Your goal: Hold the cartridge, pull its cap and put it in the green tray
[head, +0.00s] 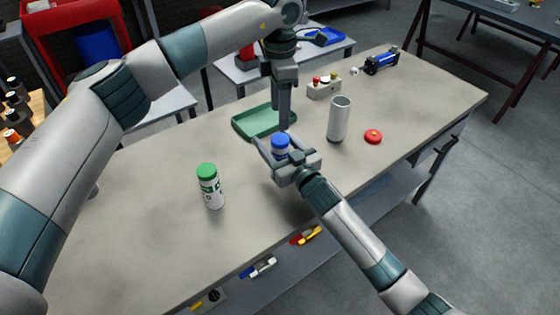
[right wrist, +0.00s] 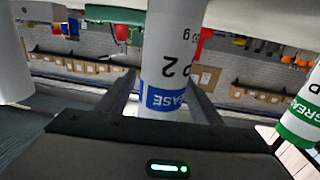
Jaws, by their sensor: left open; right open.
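The blue-capped white cartridge (head: 280,149) stands upright on the table, mostly hidden by my right gripper in the head view. My right gripper (head: 281,156) is open, with a finger on each side of it. In the right wrist view this cartridge (right wrist: 170,60) appears upside down between the fingers, its blue label visible. My left gripper (head: 285,122) points down just above the blue cap; its jaws are open, seen nearly edge-on. The green tray (head: 240,128) lies behind them and looks empty. A green-capped white cartridge (head: 210,188) stands to the left, apart from both grippers.
A small block with coloured knobs (head: 324,88) and a blue-black tool (head: 382,62) are farther back. The table's front left is clear.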

